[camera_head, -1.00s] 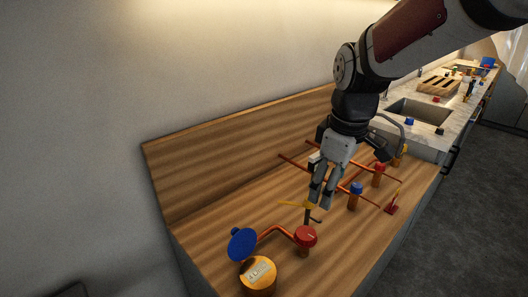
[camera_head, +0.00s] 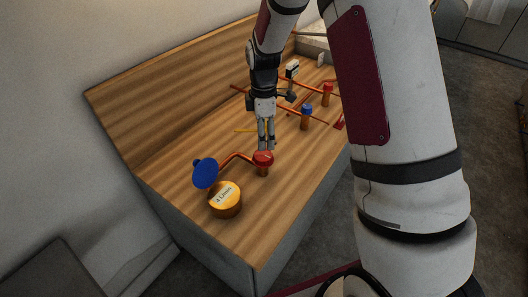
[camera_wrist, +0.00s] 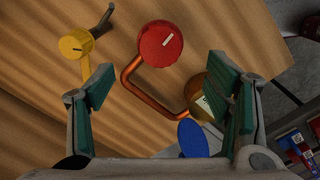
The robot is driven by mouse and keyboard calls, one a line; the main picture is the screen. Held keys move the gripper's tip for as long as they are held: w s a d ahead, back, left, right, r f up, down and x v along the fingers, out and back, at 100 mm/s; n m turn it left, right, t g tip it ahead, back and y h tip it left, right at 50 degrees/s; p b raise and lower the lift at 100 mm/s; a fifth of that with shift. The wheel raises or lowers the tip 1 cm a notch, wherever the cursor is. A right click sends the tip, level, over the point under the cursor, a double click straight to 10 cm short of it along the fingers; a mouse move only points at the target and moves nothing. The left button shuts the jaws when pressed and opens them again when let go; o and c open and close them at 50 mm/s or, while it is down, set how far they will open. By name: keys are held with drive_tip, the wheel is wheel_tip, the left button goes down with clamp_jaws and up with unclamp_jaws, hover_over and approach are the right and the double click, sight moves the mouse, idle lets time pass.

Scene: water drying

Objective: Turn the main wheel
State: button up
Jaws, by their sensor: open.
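A red round knob (camera_head: 263,158) tops a copper pipe on the wooden counter. A blue disc-shaped wheel (camera_head: 205,173) stands tilted beside an orange labelled cylinder (camera_head: 225,201). I cannot tell which one is the main wheel. My gripper (camera_head: 266,146) points down just behind the red knob and looks close to it; contact cannot be told. In the wrist view my gripper (camera_wrist: 160,75) is open and empty. The red knob (camera_wrist: 160,43), with a white mark, lies ahead between the finger lines. The blue wheel (camera_wrist: 193,138) is low, partly in front of the orange cylinder (camera_wrist: 205,108).
A yellow valve (camera_wrist: 76,44) is left of the red knob in the wrist view. Behind my gripper stand a blue-capped pipe (camera_head: 306,112) and another red-capped pipe (camera_head: 328,90). The wooden counter (camera_head: 185,215) is bare at its near left.

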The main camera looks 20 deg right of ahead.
sight(264, 155)
wheel_tip(264, 155, down, 9)
drive_tip(key=shift+r+p, duration=0.1)
drive_tip(key=shift+p, duration=0.35)
drive_tip(key=shift+c, duration=0.2)
drive_tip(key=c, duration=1.1)
